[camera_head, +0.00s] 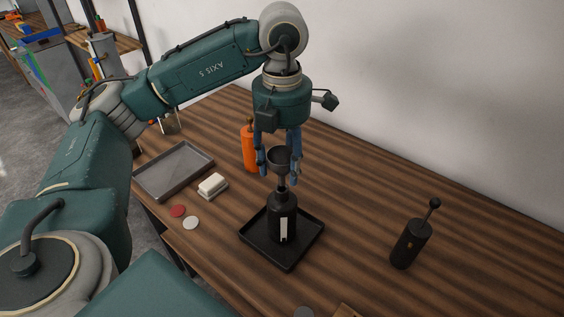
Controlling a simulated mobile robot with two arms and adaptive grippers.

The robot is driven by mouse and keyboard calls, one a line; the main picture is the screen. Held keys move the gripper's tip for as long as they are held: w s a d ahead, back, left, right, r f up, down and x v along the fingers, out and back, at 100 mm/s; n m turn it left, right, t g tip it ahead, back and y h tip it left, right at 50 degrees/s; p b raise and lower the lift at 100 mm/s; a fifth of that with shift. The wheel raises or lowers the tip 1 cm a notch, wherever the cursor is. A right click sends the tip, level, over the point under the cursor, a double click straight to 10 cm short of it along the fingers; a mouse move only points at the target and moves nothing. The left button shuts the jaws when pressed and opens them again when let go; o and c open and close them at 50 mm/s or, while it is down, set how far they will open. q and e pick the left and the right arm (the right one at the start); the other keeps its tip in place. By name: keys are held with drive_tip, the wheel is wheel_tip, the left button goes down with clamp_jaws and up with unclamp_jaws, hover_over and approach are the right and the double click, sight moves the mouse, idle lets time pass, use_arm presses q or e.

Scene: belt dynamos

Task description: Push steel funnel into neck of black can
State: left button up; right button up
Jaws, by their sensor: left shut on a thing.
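The steel funnel (279,158) is dark grey, with its cup up and its stem down. My left gripper (279,172) comes from above with its blue fingers on both sides of the funnel and is shut on it. The black can (283,216) stands upright in a black tray (264,256) straight below the funnel and has a white label on its front. The funnel's lower end is at the can's neck; I cannot tell how deep it sits. My right gripper is not in view.
An orange bottle (249,150) stands behind the gripper at left. A grey tray (172,170), a white block (212,186), a red disc (178,211) and a pale disc (191,223) lie to the left. A black canister with a knobbed rod (409,244) stands at right. Wood between is clear.

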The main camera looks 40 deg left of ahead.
sight(282, 177)
use_arm(q)
drive_tip(key=shift+f+b, duration=0.65)
drive_tip(key=shift+f, duration=0.1)
drive_tip(key=shift+f+b, duration=1.15)
drive_tip(key=shift+f, duration=0.2)
drive_tip(key=o, duration=1.3)
drive_tip(key=shift+c, duration=0.2)
wheel_tip(282, 177, up, 12)
drive_tip(key=shift+r, duration=0.1)
